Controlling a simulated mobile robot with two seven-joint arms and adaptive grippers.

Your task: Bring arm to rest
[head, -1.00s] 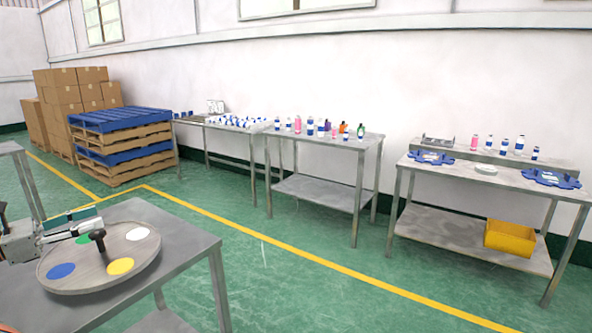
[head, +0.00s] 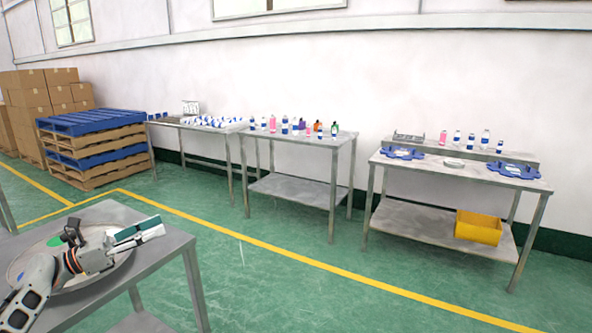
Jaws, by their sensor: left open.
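My left gripper (head: 138,233) is in the lower left of the head view, above the round turntable (head: 100,277) on the near metal table (head: 150,275). Its two flat green-and-white fingers point right and stand apart, with nothing seen between them. My left arm and gripper hide much of the turntable. A green spot (head: 55,241) shows on the turntable behind the arm. My right arm and gripper are not in the picture.
Metal tables with bottles (head: 300,126) and with blue fixtures (head: 403,152) stand along the wall. A yellow bin (head: 478,227) is on a lower shelf. Pallets (head: 95,147) and boxes stand at the left. The green floor between is clear.

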